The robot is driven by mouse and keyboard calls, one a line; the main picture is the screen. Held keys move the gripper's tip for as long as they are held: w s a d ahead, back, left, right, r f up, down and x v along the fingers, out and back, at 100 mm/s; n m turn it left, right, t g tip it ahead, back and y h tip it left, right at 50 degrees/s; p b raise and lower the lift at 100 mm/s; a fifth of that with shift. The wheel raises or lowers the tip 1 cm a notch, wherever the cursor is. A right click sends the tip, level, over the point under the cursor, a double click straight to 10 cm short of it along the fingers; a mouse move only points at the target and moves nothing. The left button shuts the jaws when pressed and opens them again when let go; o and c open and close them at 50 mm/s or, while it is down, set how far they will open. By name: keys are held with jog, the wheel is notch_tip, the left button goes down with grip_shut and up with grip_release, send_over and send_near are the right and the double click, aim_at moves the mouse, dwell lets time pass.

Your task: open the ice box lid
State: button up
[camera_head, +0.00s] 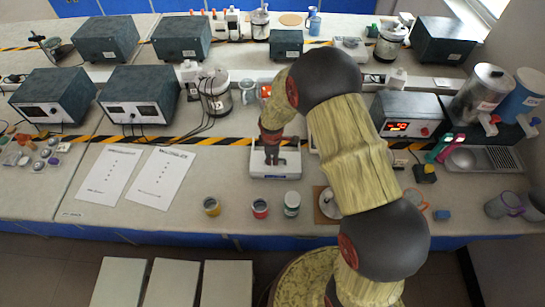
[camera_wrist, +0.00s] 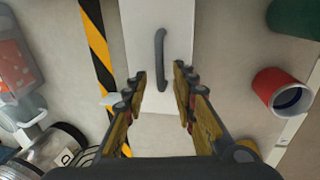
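The ice box (camera_head: 262,170) is a small white box on the near bench, with a small blue label on its front. In the wrist view its white lid (camera_wrist: 133,30) lies below me, with a dark grey bar handle (camera_wrist: 160,60) on it. The lid looks closed. My gripper (camera_head: 271,153) is over the box, pointing down. In the wrist view my gripper (camera_wrist: 158,76) is open, its fingers on either side of the handle's near end. I see gaps between fingers and handle. My arm hides part of the box's surroundings in the head view.
A yellow cup (camera_head: 211,207), a red cup (camera_head: 260,209) and a green-and-white cup (camera_head: 292,204) stand in front of the box. Striped tape (camera_wrist: 97,45) runs behind it. Papers (camera_head: 110,175) lie to the left; a meter box (camera_head: 405,115) stands to the right.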

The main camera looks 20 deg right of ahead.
jog(key=shift+f, duration=0.35)
jog(key=shift+c, duration=0.3)
grip_shut()
jog(key=shift+w, duration=0.1)
dwell(0.4)
